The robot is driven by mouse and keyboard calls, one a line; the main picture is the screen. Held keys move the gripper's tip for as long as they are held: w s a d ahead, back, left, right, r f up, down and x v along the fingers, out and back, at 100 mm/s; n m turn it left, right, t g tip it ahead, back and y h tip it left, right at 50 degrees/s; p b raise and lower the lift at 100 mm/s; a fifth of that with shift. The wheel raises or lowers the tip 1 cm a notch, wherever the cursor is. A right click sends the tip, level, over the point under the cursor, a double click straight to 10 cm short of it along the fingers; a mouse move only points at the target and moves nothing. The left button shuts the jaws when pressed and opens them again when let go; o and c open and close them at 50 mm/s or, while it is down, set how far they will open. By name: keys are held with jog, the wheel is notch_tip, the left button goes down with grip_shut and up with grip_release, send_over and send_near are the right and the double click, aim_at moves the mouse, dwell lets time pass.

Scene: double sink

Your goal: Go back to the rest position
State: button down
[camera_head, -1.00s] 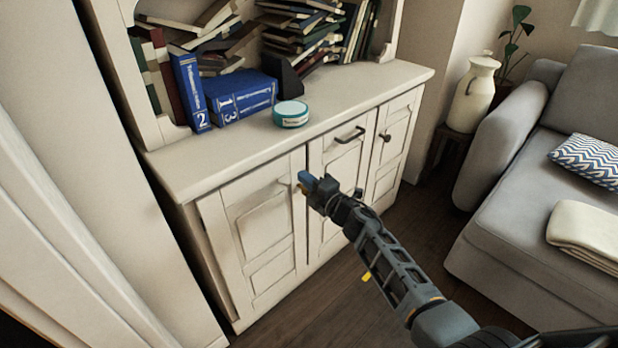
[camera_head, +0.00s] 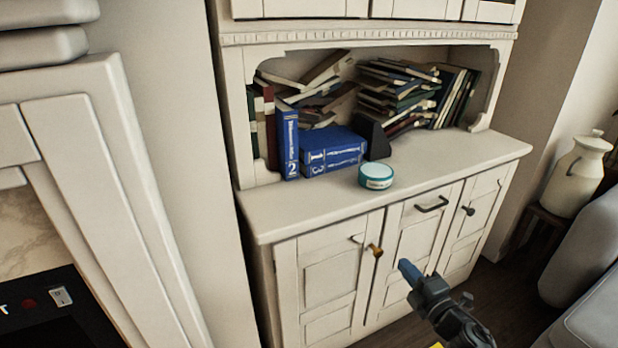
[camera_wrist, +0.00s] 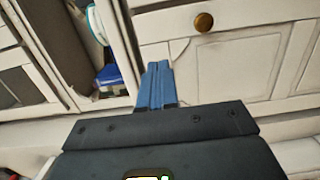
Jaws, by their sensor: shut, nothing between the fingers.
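My gripper (camera_head: 408,272) is at the lower right of the head view, in front of the cream cabinet (camera_head: 330,292). Its blue fingers are shut with nothing between them. The wrist view shows the fingers (camera_wrist: 156,82) closed together, pointing at the cabinet front. They appear apart from the doors, though the exact gap cannot be told. A brass knob (camera_head: 375,250) shows left of the gripper in the head view, and a brass knob (camera_wrist: 204,22) shows beyond the fingers in the wrist view.
On the cabinet top stand blue books (camera_head: 333,152), a teal-lidded round tin (camera_head: 376,176) and piled books (camera_head: 395,95). A white jug (camera_head: 577,178) and a grey sofa (camera_head: 585,285) are at the right. A white surround (camera_head: 90,150) is at the left. Dark floor shows below.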

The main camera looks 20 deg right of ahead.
jog(key=s+a+r+m+p, duration=0.3)
jog(key=s+a+m, duration=0.6)
jog(key=s+a, duration=0.95)
jog(key=s+a+r+m+g, duration=0.1)
jog(key=s+r+m, duration=0.3)
jog(key=s+r, duration=0.4)
jog(key=s+a+r+m+g+y, duration=0.1)
jog(key=s+a+r+m+g, duration=0.1)
jog(key=s+r, duration=0.7)
jog(key=shift+s+a+r+m+p, duration=0.15)
jog(key=shift+s+a+m+p, duration=0.25)
jog(key=shift+s+m, duration=1.35)
jog(key=shift+s+a+n, duration=0.1)
jog(key=shift+s+n, duration=0.55)
